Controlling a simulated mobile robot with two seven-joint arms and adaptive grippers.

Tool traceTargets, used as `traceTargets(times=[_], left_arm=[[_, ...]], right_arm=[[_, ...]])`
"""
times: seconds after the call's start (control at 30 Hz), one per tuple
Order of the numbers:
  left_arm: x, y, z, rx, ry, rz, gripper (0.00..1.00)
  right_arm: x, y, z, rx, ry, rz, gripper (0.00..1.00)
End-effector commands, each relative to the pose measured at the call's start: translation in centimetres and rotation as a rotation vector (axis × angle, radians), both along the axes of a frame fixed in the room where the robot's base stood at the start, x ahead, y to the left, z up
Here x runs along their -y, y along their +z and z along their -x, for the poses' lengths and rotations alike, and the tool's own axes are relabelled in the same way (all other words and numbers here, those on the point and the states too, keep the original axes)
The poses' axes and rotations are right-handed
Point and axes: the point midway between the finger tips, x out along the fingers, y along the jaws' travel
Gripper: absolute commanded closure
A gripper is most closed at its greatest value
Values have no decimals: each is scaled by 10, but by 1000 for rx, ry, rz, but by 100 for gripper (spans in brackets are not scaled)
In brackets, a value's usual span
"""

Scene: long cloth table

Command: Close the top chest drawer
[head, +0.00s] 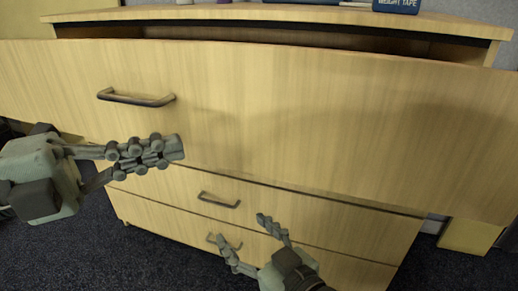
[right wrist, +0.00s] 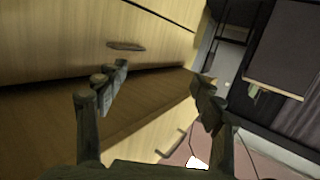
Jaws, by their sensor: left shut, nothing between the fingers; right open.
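The wooden chest's top drawer (head: 330,110) stands pulled out, its wide front nearest me in the head view. A dark gap shows between it and the chest top (head: 290,14). Its dark bar handle (head: 137,98) is at the upper left of the front. My left gripper (head: 176,149) is shut and empty, in front of the drawer front and below the handle; I cannot tell whether it touches. My right gripper (head: 241,230) is open and empty, lower down before the lower drawers. Its spread fingers also show in the right wrist view (right wrist: 158,82).
The lower drawers (head: 330,222) look shut, with handles (head: 219,200) near the right gripper. A blue weight tape box (head: 397,5) and other small items stand on the chest top. Dark carpet (head: 150,262) lies below. A yellowish box (head: 468,237) stands at the right.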

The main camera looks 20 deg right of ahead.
Motion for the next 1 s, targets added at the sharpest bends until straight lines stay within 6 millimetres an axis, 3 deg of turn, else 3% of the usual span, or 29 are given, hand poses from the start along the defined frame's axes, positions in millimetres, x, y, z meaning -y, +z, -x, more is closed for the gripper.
traceTargets(times=[0.03,0.13,0.2,0.3,0.47,0.73,1.0], left_arm=[[0,-14,0,1,0,0,100],[0,-22,0,1,0,0,100],[0,-25,0,1,0,0,100],[3,-24,0,0,-1,1,100],[15,-22,-2,0,-2,1,100],[49,-21,-6,1,-2,1,100],[81,-21,-10,0,-2,2,100]], right_arm=[[-10,21,3,101,19,-45,32],[-22,68,12,262,44,-119,32],[-25,88,17,327,54,-150,32],[-25,99,20,351,56,-160,32],[-19,82,15,268,42,-116,32],[4,29,10,29,-4,1,32],[36,-21,21,-208,-59,106,32]])
